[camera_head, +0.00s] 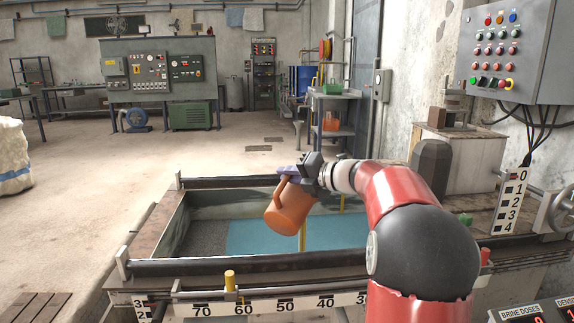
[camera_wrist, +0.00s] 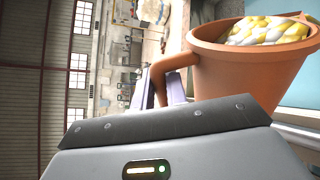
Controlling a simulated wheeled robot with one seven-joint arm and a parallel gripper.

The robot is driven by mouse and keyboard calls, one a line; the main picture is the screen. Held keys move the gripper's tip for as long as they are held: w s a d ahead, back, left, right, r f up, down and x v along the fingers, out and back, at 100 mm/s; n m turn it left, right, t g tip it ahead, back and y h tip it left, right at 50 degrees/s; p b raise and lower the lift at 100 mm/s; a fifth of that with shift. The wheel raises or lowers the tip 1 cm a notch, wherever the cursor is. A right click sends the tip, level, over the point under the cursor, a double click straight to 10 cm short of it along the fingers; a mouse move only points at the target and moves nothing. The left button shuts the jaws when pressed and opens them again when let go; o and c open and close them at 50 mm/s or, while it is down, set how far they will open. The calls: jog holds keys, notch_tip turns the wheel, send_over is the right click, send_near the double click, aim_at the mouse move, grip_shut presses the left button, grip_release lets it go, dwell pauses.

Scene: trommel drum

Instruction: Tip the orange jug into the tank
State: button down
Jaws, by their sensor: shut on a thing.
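The orange jug (camera_head: 289,209) hangs tilted in the air over the tank (camera_head: 240,265), clear of its rim. My gripper (camera_head: 288,175) is shut on the jug's handle. In the wrist view, the purple-grey fingers (camera_wrist: 162,92) lie on both sides of the handle, and the jug (camera_wrist: 240,72) fills the right side. Yellow, white and grey contents (camera_wrist: 262,32) show inside its mouth. The tank has a grey floor area at left and a flat blue area at right. In the head view the jug's mouth is turned away and hidden.
A numbered scale (camera_head: 260,305) and a yellow post (camera_head: 230,281) stand at the tank's front edge. A yellow upright (camera_head: 302,236) stands inside the tank behind the jug. A control box (camera_head: 508,50) and handwheel (camera_head: 560,210) are at right. Open floor lies behind and left.

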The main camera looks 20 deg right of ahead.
jog(key=shift+w+d+m+p, duration=0.5)
jog(key=shift+d+m+p, duration=0.15)
jog(key=shift+p, duration=1)
jog(key=shift+w+d+f+m+g+y, duration=0.4)
jog(key=shift+w+d+f+m, duration=0.55)
jog(key=shift+d, duration=0.2)
jog(key=shift+w+d+m, duration=0.75)
jog(key=shift+d+m, duration=0.15)
jog(key=shift+d, duration=0.05)
jog(key=shift+y, duration=0.3)
